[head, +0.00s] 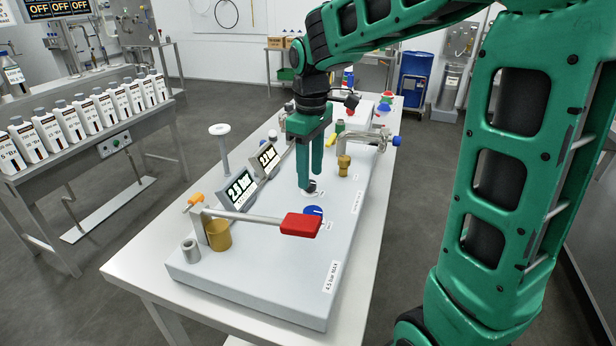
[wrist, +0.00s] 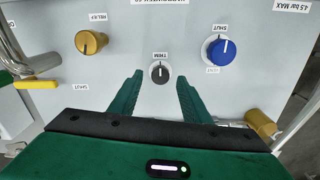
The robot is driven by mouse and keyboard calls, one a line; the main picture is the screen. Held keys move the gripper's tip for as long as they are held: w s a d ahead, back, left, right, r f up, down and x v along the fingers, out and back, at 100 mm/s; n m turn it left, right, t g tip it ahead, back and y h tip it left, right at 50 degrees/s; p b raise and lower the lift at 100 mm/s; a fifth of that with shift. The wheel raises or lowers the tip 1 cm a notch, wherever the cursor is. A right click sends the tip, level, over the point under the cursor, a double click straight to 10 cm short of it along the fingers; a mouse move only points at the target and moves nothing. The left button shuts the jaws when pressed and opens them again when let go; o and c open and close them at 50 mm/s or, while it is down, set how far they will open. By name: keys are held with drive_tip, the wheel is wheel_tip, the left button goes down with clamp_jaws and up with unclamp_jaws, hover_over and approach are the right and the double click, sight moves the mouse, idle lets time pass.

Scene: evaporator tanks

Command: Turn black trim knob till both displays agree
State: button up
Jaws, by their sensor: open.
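The small black trim knob (wrist: 158,72) sits on the pale panel, its white pointer line toward the top of the wrist view. In the head view the knob (head: 309,187) is partly hidden by my fingers. My gripper (wrist: 159,82) is open, with one green finger on each side of the knob in the picture and visible gaps to both. In the head view my gripper (head: 311,180) points down at it; I cannot tell the exact height. The near display (head: 240,188) seems to read 2.5 bar. The far display (head: 267,158) is too small to read surely.
A blue knob (wrist: 220,50) and a brass knob (wrist: 91,42) flank the trim knob. A red-handled lever (head: 301,225) crosses the panel's near part. A brass cup (head: 218,236) stands near left. Bent pipework (head: 368,137) stands beyond my gripper.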

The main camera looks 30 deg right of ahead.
drive_tip(key=shift+f, duration=1)
drive_tip(key=c, duration=1)
drive_tip(key=shift+c, duration=0.2)
